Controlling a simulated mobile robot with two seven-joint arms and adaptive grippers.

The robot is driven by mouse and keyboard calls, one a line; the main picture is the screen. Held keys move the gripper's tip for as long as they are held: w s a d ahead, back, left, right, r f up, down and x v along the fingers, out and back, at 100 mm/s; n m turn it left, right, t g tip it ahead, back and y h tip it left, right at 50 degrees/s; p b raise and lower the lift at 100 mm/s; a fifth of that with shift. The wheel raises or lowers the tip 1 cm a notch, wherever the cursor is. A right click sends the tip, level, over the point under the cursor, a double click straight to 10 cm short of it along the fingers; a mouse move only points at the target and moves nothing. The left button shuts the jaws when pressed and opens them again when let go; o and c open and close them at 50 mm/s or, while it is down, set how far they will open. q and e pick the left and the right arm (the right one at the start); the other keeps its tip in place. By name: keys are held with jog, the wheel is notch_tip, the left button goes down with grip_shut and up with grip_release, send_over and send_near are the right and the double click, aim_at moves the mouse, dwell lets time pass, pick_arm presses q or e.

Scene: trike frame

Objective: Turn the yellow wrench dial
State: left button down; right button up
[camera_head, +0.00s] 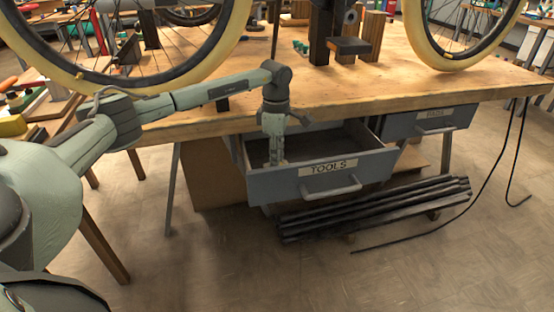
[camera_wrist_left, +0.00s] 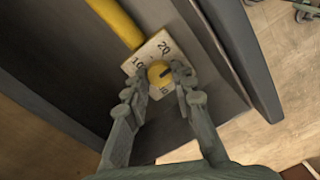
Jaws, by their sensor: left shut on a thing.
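The yellow dial (camera_wrist_left: 160,74) sits on a pale plate (camera_wrist_left: 141,60) marked with 10 and 20, at the end of a yellow wrench handle (camera_wrist_left: 117,22). The wrench lies inside the open grey drawer labelled TOOLS (camera_head: 286,186). My left gripper (camera_head: 275,160) reaches down into that drawer in the head view. In the left wrist view my left gripper (camera_wrist_left: 156,84) has its fingers on both sides of the dial and is shut on it. The drawer front hides the wrench in the head view. My right gripper is not in view.
The wooden workbench (camera_head: 400,75) lies above the drawer, with bicycle wheels (camera_head: 75,80) standing on it. A second grey drawer (camera_head: 430,120) is to the right. Dark bars (camera_head: 375,205) lie below the open drawer. The floor in front is clear.

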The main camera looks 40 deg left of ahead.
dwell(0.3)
pick_arm(q)
jog(key=c, duration=1.3)
grip_release()
jog(key=shift+o, duration=0.2)
jog(key=shift+r, duration=0.1)
notch_tip(320, 180, up, 12)
jog(key=shift+a, duration=0.1)
